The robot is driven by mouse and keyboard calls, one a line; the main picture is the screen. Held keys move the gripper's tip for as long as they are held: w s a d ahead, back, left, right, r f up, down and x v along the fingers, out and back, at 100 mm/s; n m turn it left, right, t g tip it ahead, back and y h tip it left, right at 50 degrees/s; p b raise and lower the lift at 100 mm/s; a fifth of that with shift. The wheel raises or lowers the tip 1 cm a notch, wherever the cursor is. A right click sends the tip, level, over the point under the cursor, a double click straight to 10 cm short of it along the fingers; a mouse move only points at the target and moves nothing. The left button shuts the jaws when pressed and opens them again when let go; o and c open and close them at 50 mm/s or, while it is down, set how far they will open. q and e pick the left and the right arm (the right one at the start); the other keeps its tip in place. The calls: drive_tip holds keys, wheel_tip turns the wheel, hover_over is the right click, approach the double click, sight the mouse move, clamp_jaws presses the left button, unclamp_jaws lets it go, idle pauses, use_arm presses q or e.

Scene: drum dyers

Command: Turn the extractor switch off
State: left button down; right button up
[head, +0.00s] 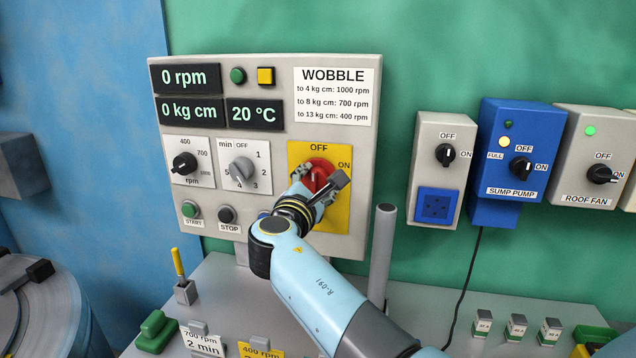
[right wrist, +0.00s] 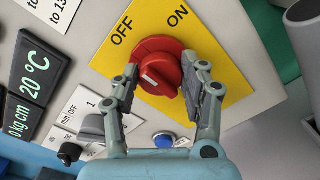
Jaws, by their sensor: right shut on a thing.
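The red rotary switch (head: 319,167) sits on a yellow plate (head: 339,218) marked OFF at the top and ON at the right, on the grey extractor panel (head: 270,138). My right gripper (head: 318,183) is at the switch, shut on its red knob. In the right wrist view the knob (right wrist: 160,72) lies between the two fingers of the gripper (right wrist: 166,80), with a white mark on its raised grip. The fingers hide part of the knob in the head view, so its exact setting is hard to tell. My left gripper is not in view.
The panel displays (head: 186,78) read 0 rpm, 0 kg cm and 20 °C. Smaller dials (head: 242,170) and START and STOP buttons are left of the switch. A grey post (head: 383,250) stands close to the right of my arm. Sump pump (head: 520,140) and roof fan (head: 590,150) boxes are farther right.

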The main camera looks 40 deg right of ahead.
drive_tip(key=shift+s+f, duration=0.25)
drive_tip(key=shift+f, duration=0.4)
drive_tip(key=o, duration=1.2)
drive_tip(key=shift+d, duration=0.15)
drive_tip(key=shift+c, duration=0.2)
drive_tip(key=shift+r, duration=0.2)
drive_tip(key=shift+r, duration=0.2)
drive_tip(key=r, duration=0.9)
drive_tip(key=shift+s+d+r, duration=0.1)
drive_tip(key=shift+s+d, duration=0.1)
drive_tip(key=shift+s, duration=0.15)
drive_tip(key=shift+s+d+r, duration=0.1)
drive_tip(key=shift+r, duration=0.15)
